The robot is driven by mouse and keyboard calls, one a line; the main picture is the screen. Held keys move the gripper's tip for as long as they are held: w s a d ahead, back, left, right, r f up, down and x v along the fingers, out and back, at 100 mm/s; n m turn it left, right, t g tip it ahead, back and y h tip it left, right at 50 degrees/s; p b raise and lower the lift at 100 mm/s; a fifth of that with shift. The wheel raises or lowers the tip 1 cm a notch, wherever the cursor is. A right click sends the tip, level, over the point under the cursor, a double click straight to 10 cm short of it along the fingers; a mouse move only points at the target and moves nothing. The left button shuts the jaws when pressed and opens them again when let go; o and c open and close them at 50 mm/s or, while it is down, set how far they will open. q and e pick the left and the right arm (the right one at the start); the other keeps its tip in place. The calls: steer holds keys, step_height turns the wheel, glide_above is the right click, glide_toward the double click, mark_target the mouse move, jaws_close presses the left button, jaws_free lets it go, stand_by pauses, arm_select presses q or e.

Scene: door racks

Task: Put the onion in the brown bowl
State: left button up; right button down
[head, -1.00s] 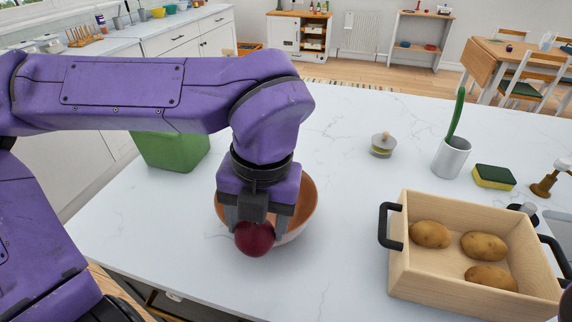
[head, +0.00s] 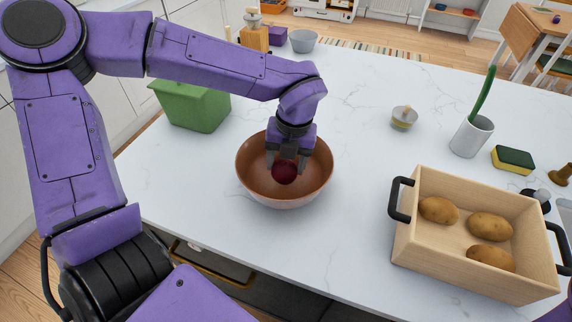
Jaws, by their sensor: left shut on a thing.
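The dark red onion (head: 284,173) is held between the fingers of my left gripper (head: 285,163). The gripper points down and is shut on it. The brown bowl (head: 256,187) stands on the white counter below, and the onion appears within its rim, over its inside. I cannot tell whether the onion touches the bowl's bottom. My right gripper is not in view.
A wooden crate (head: 407,244) with black handles holds several potatoes (head: 489,226) at the right. A green bin (head: 196,108) stands at the back left. A grey cup (head: 470,136), a sponge (head: 513,159) and a small lidded jar (head: 404,117) stand at the back right. The counter between bowl and crate is clear.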

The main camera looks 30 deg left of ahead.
mark_target(293, 163)
arm_select(q)
step_height(293, 163, down, 2)
steer(key=shift+f, duration=0.15)
steer(key=shift+s, duration=0.1)
steer(key=shift+f, duration=0.15)
steer(key=o, duration=1.4)
steer(key=r, duration=0.4)
steer(key=d+r, duration=0.1)
steer(key=r, duration=0.7)
steer(key=shift+w+d+r+b, duration=0.2)
steer(key=shift+w+b, duration=0.1)
